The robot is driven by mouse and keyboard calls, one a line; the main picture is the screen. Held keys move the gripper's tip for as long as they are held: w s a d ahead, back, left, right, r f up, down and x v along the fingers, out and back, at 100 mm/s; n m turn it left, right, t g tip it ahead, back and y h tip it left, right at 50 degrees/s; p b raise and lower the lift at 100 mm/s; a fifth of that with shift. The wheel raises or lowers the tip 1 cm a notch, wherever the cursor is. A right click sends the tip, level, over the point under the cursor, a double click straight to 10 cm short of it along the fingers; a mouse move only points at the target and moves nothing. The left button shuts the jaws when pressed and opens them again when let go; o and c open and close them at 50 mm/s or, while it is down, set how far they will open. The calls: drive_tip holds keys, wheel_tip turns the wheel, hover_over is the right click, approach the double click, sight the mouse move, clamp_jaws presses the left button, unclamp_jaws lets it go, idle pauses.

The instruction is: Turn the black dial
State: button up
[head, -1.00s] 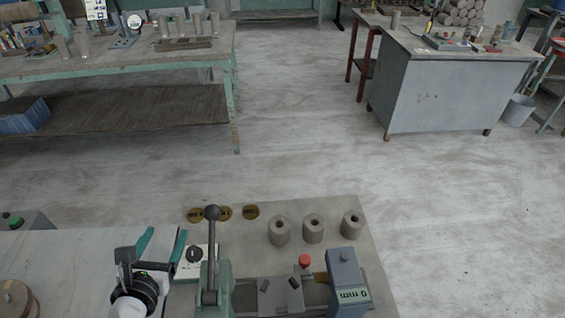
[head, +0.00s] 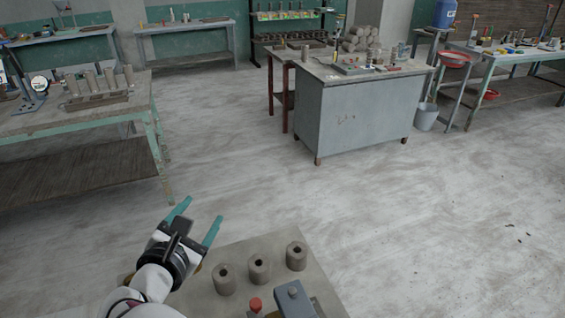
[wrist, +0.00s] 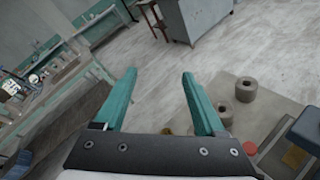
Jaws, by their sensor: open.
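The black dial does not show in either current view. My gripper (head: 203,208) is at the lower left of the head view, over the back left corner of the near bench top (head: 325,290). Its two teal fingers are spread, with nothing between them. In the wrist view the open fingers (wrist: 159,73) point out past the bench toward the floor.
Grey hollow cylinders (head: 258,268) stand in a row right of my gripper, near a red knob (head: 255,304) and a grey-blue block (head: 293,298). A grey cabinet bench (head: 355,115) and a left table (head: 60,120) stand farther off. Open floor lies between.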

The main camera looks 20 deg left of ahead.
drive_tip(key=w+d, duration=0.1)
drive_tip(key=w+d+m+h, duration=0.1)
drive_tip(key=w+d+m, duration=0.1)
drive_tip(key=d, duration=0.1)
drive_tip(key=shift+r+h, duration=0.25)
drive_tip(key=shift+h, duration=0.15)
